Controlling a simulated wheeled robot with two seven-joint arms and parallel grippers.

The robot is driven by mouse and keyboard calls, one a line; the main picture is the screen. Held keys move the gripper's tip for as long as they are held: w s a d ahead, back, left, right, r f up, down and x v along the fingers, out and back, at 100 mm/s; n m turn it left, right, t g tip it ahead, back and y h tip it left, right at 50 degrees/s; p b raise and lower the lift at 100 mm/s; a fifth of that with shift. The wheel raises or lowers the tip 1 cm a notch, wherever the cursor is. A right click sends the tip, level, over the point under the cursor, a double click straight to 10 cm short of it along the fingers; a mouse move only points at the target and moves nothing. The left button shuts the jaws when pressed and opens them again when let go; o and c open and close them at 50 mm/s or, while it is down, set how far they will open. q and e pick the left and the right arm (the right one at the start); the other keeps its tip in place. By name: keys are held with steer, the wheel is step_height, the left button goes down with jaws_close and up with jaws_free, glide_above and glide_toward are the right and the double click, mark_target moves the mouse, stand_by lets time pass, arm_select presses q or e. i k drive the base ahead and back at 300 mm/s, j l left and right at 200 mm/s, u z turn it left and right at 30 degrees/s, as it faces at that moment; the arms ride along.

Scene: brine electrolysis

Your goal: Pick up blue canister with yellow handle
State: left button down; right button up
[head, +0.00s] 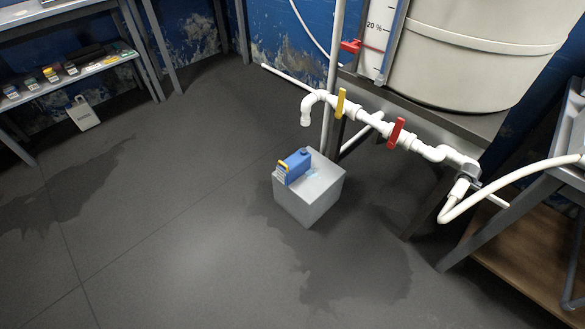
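A small blue canister (299,164) stands on top of a light grey block (310,200), near the middle of the head view. A yellow part (283,165), which looks like its handle, shows at its left end, with a pale label below. The canister is near the left corner of the block's top. A white bent spout (306,115) hangs above and behind it. Neither of my grippers is in view.
White piping with a yellow valve (340,102) and a red valve (397,133) runs to the right. A big pale tank (480,50) stands on a frame behind. Shelves (75,75) with small items are at left. Floor left and in front of the block is clear, with dark wet-looking patches.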

mark_target(289, 170)
steer(key=i+j+z, duration=0.3)
steer(key=i, duration=0.15)
steer(key=i+j+z, duration=0.35)
steer(key=i, duration=0.05)
